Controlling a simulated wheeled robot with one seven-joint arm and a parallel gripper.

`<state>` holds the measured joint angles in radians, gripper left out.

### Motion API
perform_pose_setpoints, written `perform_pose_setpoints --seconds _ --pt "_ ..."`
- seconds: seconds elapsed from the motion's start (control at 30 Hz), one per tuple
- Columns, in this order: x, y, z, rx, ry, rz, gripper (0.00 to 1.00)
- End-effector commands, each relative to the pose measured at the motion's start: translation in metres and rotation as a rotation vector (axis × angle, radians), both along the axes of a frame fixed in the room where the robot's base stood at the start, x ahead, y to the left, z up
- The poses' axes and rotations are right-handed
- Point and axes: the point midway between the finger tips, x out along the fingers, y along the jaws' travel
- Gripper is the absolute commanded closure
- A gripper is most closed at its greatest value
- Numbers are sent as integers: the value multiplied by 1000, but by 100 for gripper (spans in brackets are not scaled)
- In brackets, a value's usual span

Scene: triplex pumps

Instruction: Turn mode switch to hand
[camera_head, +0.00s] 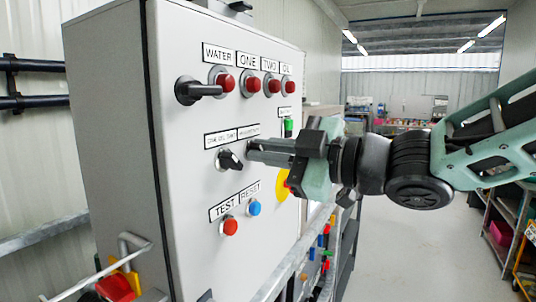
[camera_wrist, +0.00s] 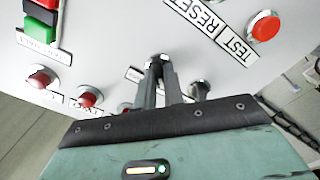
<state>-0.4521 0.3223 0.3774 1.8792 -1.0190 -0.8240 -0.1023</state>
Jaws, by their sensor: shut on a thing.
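A grey control cabinet (camera_head: 185,225) carries two rotary switches in its middle row. The left black switch (camera_head: 230,160) is free and tilted; it also shows in the wrist view (camera_wrist: 200,90). The right switch, which I take as the mode switch (camera_wrist: 158,60), is mostly hidden by my fingertips. My gripper (camera_head: 254,150) reaches in from the right and is shut on this switch, with its fingers against the panel; the fingertips also show in the wrist view (camera_wrist: 160,68). The small labels above the switches are too blurred to read, so its position cannot be told.
A black handle (camera_head: 198,90) and red lamps (camera_head: 250,84) sit above. A red TEST button (camera_head: 230,226) and a blue RESET button (camera_head: 254,208) sit below. A yellow disc (camera_head: 282,186) is close beside my gripper. Open floor (camera_head: 405,245) lies to the right.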

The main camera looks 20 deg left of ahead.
Motion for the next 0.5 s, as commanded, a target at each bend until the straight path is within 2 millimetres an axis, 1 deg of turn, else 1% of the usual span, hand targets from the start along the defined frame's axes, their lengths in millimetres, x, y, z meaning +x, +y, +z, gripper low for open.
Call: perform_pose_setpoints --seconds 0.17,0.2,0.23,0.27,0.5 --pt "0 0 1 1 0 1 100" --pt "0 0 1 1 0 1 79" --pt "0 0 1 1 0 1 71" --pt "0 0 1 1 0 1 68" --pt "0 0 0 0 1 0 68"
